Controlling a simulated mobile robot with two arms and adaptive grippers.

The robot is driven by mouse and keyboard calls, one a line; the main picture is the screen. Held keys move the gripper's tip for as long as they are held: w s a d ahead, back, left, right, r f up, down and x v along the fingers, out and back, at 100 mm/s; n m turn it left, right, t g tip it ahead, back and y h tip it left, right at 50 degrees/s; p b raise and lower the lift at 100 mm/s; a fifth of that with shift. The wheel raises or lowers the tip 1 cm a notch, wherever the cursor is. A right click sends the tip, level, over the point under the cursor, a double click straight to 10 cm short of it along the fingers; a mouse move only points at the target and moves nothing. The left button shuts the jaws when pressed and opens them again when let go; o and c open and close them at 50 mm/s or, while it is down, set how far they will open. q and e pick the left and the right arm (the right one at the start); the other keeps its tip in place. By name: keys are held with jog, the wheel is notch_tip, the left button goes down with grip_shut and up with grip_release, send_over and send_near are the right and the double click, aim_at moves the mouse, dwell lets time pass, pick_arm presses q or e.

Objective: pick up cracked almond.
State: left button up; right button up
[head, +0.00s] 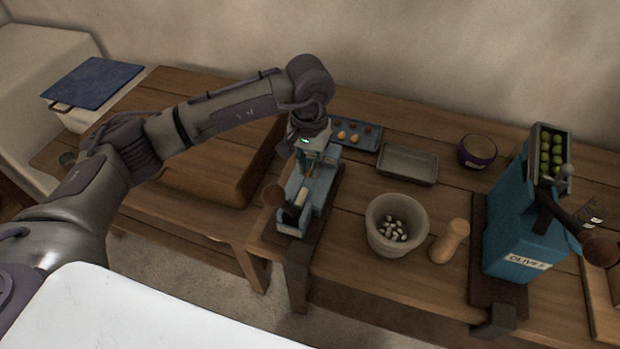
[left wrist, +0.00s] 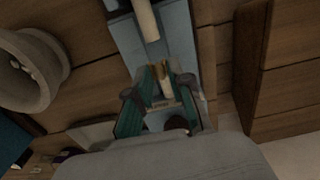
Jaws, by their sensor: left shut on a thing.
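My left gripper (head: 312,168) reaches down into the blue-grey cracker (head: 322,198) on the table. In the left wrist view, its teal fingers (left wrist: 160,80) are closed in over the channel of the cracker (left wrist: 178,45). A small tan-brown piece, seemingly the cracked almond (left wrist: 157,71), shows between the fingertips, partly hidden by them. A pale rod (left wrist: 146,20) lies along the cracker beyond the fingers. The cracker has a round brown knob (head: 273,196) at its front left. My right gripper is not in view.
A blue tray with several almonds (head: 368,143) stands behind the cracker, beside an empty grey tray (head: 408,165). Farther right are a purple bowl (head: 477,151) and a blue olive press (head: 515,225).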

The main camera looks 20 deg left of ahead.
pick_arm(q)
jog(key=shift+r, duration=0.1)
jog(key=shift+r+p, duration=0.9)
jog(key=shift+r, duration=2)
